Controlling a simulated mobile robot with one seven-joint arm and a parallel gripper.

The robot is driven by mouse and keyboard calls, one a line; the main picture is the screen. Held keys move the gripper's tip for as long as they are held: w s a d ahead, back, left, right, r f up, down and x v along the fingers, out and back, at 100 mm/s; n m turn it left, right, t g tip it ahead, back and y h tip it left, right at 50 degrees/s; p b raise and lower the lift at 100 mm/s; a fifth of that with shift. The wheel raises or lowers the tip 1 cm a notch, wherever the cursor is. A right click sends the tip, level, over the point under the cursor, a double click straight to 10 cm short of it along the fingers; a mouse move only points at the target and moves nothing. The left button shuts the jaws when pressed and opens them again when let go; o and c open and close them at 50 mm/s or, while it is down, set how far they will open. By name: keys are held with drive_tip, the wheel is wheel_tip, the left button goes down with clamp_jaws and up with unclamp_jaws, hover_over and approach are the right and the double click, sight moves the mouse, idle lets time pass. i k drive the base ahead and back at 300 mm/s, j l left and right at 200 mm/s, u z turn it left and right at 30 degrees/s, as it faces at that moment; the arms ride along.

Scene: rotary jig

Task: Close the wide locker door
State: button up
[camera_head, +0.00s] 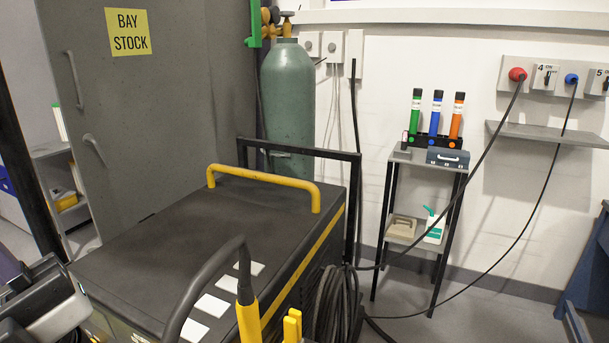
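The tall grey locker (215,90) stands at the left behind the dark cart. Dark and light-grey parts at the lower left edge look like my arm's end (50,310). They are cut off by the frame, and no fingertips can be made out.
The dark cart (150,240) with a yellow rail (265,177) fills the middle foreground. A yellow-handled torch (248,318) and coiled cables (335,305) are at its front right. A green gas cylinder (287,100) and narrow shelf stand (440,159) are behind. Some floor shows at right.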

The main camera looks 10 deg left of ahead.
sight(132, 77)
drive_tip(key=i+j+u, duration=0.2)
drive_tip(key=j, duration=0.3)
drive_tip(key=j+u, duration=0.15)
drive_tip(key=j, duration=0.4)
drive_tip(key=i+j, duration=0.1)
drive_tip(key=j, duration=0.25)
drive_tip(key=i+j+u, duration=0.1)
drive_tip(key=j, duration=0.25)
drive_tip(key=i+j, duration=0.15)
drive_tip(key=j, duration=0.15)
drive_tip(key=i+j+z, duration=0.15)
drive_tip(key=j, duration=0.55)
drive_tip(key=j+z, duration=0.2)
drive_tip(key=j, duration=0.5)
drive_tip(key=i+j+z, duration=0.25)
drive_tip(key=k+l+z, duration=0.2)
drive_tip(key=k+l, duration=0.2)
drive_tip(key=i+j+u, duration=0.25)
drive_tip(key=i+j, duration=0.2)
drive_tip(key=j, duration=0.1)
